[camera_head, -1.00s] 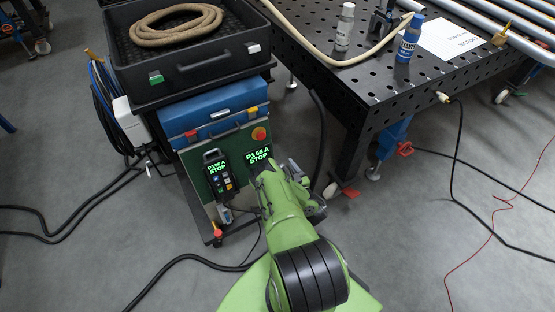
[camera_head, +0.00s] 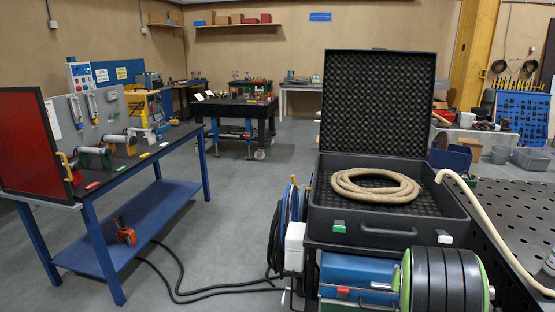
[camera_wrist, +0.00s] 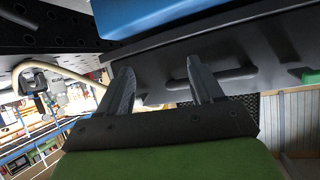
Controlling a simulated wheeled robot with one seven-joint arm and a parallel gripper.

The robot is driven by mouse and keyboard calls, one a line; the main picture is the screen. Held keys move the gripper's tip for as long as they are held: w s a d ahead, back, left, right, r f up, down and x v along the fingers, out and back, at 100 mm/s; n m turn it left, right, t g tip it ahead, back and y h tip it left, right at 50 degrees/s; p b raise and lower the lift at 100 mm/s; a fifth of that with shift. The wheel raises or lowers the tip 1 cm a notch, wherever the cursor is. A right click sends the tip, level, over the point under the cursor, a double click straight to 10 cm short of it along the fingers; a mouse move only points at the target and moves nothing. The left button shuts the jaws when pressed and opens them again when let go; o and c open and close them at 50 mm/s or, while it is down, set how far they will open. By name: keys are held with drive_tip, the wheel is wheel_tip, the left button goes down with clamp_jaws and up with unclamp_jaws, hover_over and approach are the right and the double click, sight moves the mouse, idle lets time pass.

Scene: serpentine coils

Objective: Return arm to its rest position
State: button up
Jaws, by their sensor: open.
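My gripper (camera_wrist: 158,88) shows in the wrist view with its two dark fingers apart and nothing between them. Beyond the fingers is the dark wall of the open case (camera_wrist: 150,62), with its handle; I cannot tell the exact distance. In the head view my green arm with dark rings shows at the bottom right, in front of the blue box (camera_head: 350,270). The fingers are not visible in the head view.
The open black case (camera_head: 330,228) holds a coiled beige hose (camera_head: 376,199). A perforated black table (camera_head: 520,215) with another hose stands at right. A blue workbench (camera_head: 140,235) with a red panel (camera_head: 30,140) stands at left. Black cables cross the floor, which is otherwise open centre-left.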

drive_tip(key=s+a+r+n+g+y, duration=0.1)
drive_tip(key=s+a+r+n+y, duration=0.1)
drive_tip(key=s+a+r, duration=0.6)
drive_tip(key=s+a+r+n+g+y, duration=0.1)
drive_tip(key=s+a+r+y, duration=0.3)
drive_tip(key=a, duration=0.5)
drive_tip(key=s+a+n+g, duration=0.1)
drive_tip(key=s+a, duration=0.3)
drive_tip(key=s, duration=0.6)
drive_tip(key=s+a+n+g, duration=0.2)
drive_tip(key=s+a+n, duration=0.1)
drive_tip(key=s, duration=0.7)
drive_tip(key=shift+s+a+r, duration=0.15)
drive_tip(key=shift+s+a, duration=0.15)
drive_tip(key=shift+a, duration=0.2)
